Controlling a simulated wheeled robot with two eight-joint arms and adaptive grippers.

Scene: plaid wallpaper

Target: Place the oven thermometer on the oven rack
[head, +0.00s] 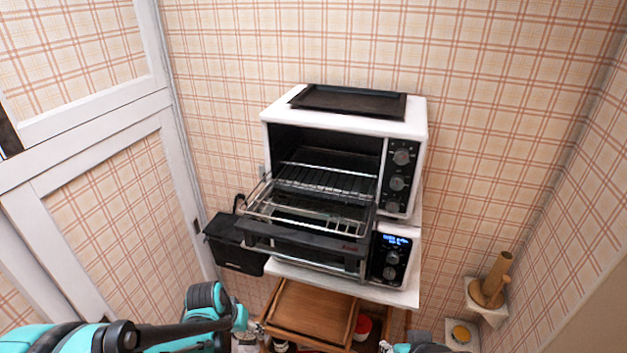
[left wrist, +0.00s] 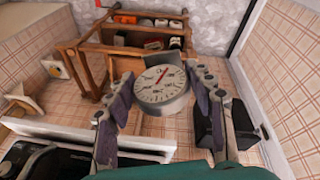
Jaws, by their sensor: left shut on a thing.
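The oven thermometer (left wrist: 163,84), a round white dial with a red needle, is held between the fingers of my left gripper (left wrist: 158,88) in the left wrist view. In the head view my left gripper (head: 240,320) is low, in front of and below the oven; the thermometer is not clear there. The white toaster oven (head: 415,150) has its dark front door (head: 300,245) open. One wire oven rack (head: 325,180) is inside, and wire grating (head: 300,212) extends out over the door. A bit of my right arm shows at the bottom edge; its fingers cannot be made out.
A dark tray (head: 348,100) lies on top of the oven. A black box (head: 232,245) hangs left of the oven. A wooden shelf unit (head: 310,312) stands below. A wooden holder (head: 492,280) is at right.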

